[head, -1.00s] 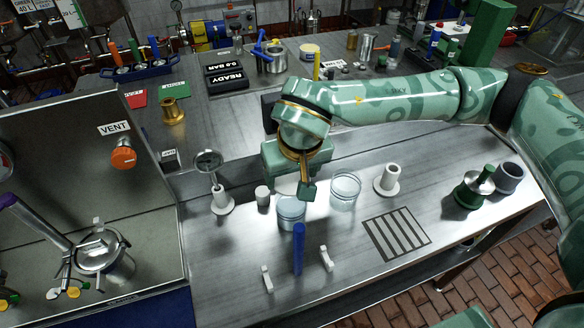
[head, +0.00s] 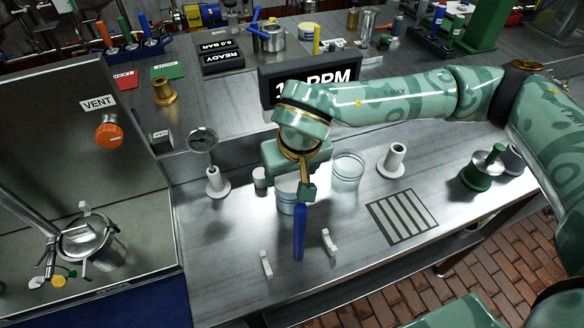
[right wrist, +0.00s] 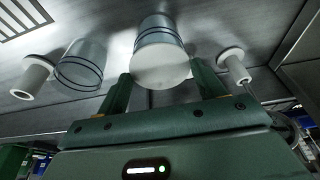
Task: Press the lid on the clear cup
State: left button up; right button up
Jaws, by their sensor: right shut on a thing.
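My right gripper (head: 307,190) points down over the steel bench. In the right wrist view its two fingers (right wrist: 163,90) stand on either side of a white round lid (right wrist: 160,70), closed on it. The lid is at the top of a clear ringed cup (right wrist: 158,32); I cannot tell whether it is fully seated. In the head view this cup (head: 285,196) is partly hidden by the gripper. A second clear cup (head: 348,172) with dark rings stands just to its right, apart from the gripper. My left gripper is not in view.
A white cylinder (head: 260,180), gauge stand (head: 217,184) and flanged white post (head: 395,158) stand nearby. A slotted grate (head: 403,217) lies right.

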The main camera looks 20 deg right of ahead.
jog(key=shift+f, duration=0.3)
dwell(0.7)
jog(key=o, duration=1)
jog(key=p+v, duration=0.3)
jog(key=v, duration=1.3)
jog(key=shift+r, duration=0.15)
